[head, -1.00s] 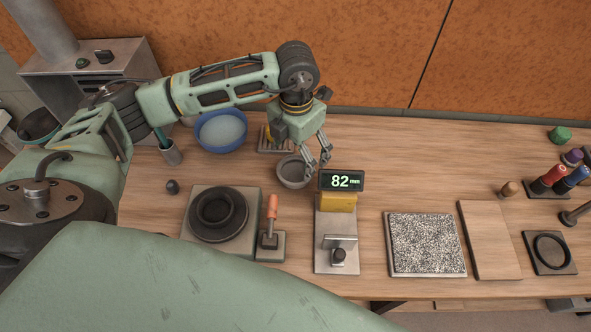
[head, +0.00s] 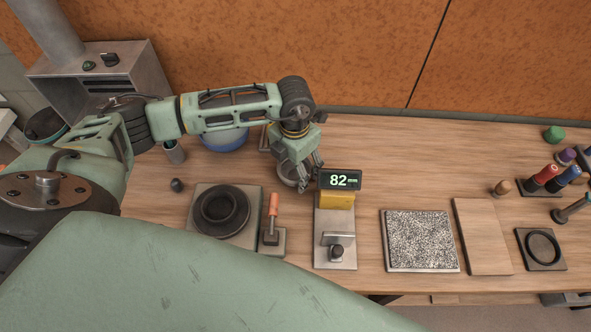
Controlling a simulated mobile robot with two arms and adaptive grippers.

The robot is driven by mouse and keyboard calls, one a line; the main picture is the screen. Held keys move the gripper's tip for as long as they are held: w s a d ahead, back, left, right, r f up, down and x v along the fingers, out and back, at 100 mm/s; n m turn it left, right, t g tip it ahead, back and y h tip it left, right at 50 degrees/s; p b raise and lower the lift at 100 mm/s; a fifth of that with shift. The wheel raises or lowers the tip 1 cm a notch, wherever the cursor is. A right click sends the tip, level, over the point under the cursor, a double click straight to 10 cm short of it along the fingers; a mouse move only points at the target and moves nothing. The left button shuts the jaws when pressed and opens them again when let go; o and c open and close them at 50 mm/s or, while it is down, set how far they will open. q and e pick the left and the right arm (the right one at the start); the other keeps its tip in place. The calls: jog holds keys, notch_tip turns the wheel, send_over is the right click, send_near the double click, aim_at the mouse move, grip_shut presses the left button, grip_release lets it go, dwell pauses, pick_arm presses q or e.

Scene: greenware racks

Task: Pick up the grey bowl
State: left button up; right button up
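The grey bowl (head: 286,174) stands on the wooden bench, left of the display reading 82 mm. My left gripper (head: 311,187) is over the bowl's right side, pointing down, and hides much of it. Its two fingers look apart, with a small gap between them. I cannot tell whether either finger touches the bowl's rim. My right gripper is not in view.
The gauge with its display (head: 339,180) stands close to the right of my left gripper. A blue bowl (head: 226,142) is behind my arm. A round dark mould (head: 221,209) and an orange-handled tool (head: 272,205) are in front. Bench space behind the speckled slab (head: 420,240) is clear.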

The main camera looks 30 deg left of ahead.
pick_arm(q)
jog(key=c, duration=0.6)
jog(key=shift+r, duration=0.1)
